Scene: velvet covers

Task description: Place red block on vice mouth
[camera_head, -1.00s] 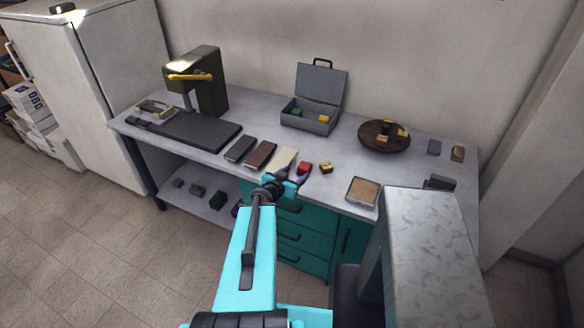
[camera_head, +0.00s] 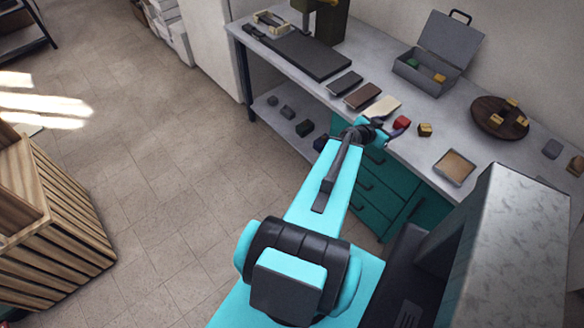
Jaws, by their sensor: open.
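The small red block (camera_head: 402,123) lies on the grey workbench near its front edge. My gripper (camera_head: 389,126) is open at the bench front, with its fingertips close beside the red block on its left. I cannot tell whether a finger touches the block; nothing shows held. A small beige, frame-like thing (camera_head: 270,22) at the far left end of the bench may be the vice. It is too small to make out its mouth.
A cream slab (camera_head: 383,106) lies left of the block and a small yellow block (camera_head: 425,130) right of it. A shallow tray (camera_head: 454,167) is farther right. An open grey case (camera_head: 432,65) and a round brown board (camera_head: 500,119) stand behind. A wooden crate (camera_head: 70,220) is at left.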

